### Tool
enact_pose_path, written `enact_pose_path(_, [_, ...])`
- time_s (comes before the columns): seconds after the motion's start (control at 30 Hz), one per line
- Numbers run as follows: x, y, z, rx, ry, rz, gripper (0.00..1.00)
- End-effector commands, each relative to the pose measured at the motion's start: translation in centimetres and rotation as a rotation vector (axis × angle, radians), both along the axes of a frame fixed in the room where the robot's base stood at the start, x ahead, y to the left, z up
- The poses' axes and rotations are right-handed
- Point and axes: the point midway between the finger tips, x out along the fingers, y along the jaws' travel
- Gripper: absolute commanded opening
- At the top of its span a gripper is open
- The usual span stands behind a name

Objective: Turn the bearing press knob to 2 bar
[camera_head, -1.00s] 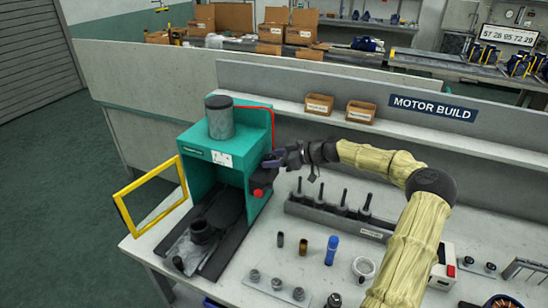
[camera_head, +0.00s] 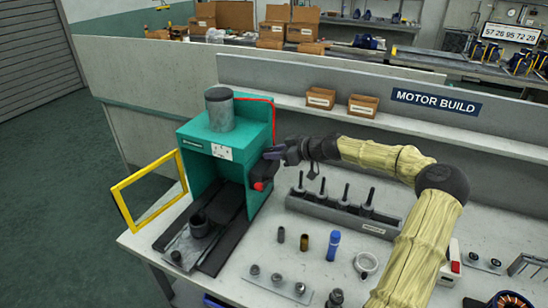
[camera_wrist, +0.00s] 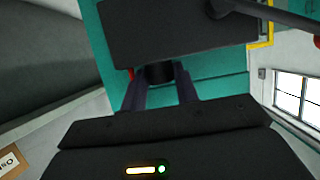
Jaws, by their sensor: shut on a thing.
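The teal bearing press (camera_head: 196,140) stands at the left of the bench, with a grey cylinder on top and its yellow guard frame (camera_head: 120,205) swung out to the left. My gripper (camera_head: 272,153) is at the press's right side, beside a dark box (camera_head: 264,172) with a red button below. In the wrist view, my gripper (camera_wrist: 160,84) is shut on a short dark round knob (camera_wrist: 160,72), one finger on each side, against the teal wall. The knob's scale and pointer are not visible, so its setting cannot be read. The head view hides the knob behind the fingers.
A grey rack (camera_head: 340,212) with several upright dark pins stands right of the press. A shelf with two small boxes runs behind.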

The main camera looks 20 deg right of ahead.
Motion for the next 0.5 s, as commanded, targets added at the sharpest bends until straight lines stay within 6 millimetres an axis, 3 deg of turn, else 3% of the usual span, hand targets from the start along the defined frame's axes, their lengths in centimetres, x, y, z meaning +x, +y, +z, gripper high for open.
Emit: enact_pose_path(0.5, [-0.37,0.80,-0.43,-0.005,-0.002,-0.312,0.07])
